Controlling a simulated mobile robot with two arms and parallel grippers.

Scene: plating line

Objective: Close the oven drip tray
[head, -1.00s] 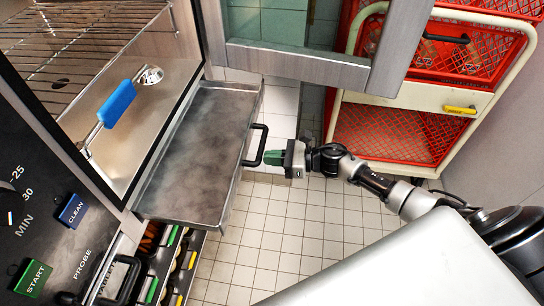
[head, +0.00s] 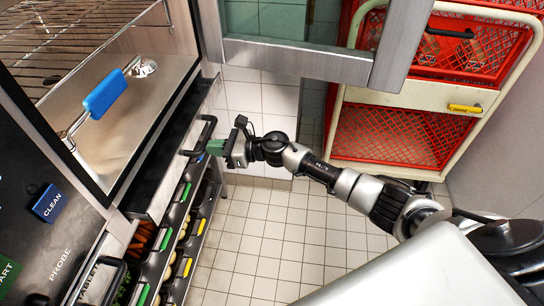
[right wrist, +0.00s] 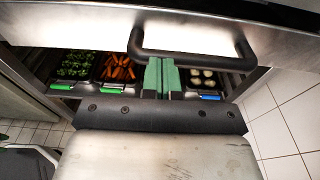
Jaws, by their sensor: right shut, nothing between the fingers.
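My left gripper is out of view.
The oven door (head: 295,62) stands open above. A blue-handled tool (head: 107,93) lies in the chamber near the rack (head: 60,45). Below the tray are food bins (right wrist: 118,68). A red crate cart (head: 395,135) stands at the right. The tiled floor (head: 262,215) between is clear.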

